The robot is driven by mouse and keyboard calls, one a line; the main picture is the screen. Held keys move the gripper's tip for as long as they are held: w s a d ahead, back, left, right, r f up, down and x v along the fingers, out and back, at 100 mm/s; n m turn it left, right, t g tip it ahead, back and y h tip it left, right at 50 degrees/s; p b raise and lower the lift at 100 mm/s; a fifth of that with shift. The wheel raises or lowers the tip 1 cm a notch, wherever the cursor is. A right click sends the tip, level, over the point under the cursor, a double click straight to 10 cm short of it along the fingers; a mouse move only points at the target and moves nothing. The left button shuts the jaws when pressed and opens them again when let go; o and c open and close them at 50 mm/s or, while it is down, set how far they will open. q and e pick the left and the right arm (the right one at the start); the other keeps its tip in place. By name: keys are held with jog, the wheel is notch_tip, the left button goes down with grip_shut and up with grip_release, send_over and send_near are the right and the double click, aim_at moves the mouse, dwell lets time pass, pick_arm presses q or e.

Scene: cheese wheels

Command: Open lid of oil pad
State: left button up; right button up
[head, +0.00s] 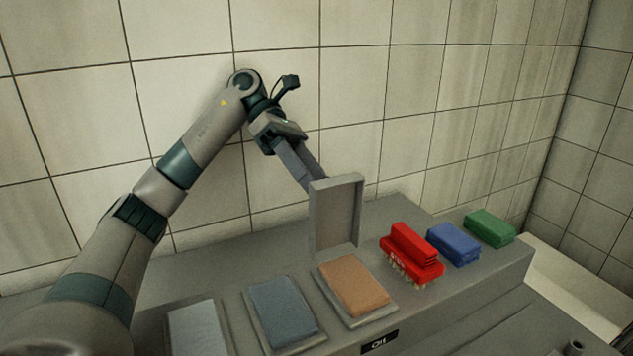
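The oil pad (355,284) is a tan-orange block in a grey tray on the grey counter, behind a dark label (380,342) that appears to read "Oil". Its grey lid (337,214) stands nearly upright at the tray's back edge, with its recessed inner face toward me. My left gripper (311,180) reaches down from the upper left to the lid's top left corner. Its fingertips are partly hidden at or behind the lid, so I cannot tell whether they touch or grip it. My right gripper is not in view.
A blue-grey pad (281,309) and a light grey pad (195,331) lie to the left. A red brush (411,252) with bristles, a blue block (453,244) and a green block (489,228) stand to the right. A tiled wall (440,110) rises close behind.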

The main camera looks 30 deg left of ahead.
pick_arm(q)
jog(key=d+r+b, duration=0.2)
jog(key=d+r, duration=0.9)
jog(key=shift+d, duration=0.3)
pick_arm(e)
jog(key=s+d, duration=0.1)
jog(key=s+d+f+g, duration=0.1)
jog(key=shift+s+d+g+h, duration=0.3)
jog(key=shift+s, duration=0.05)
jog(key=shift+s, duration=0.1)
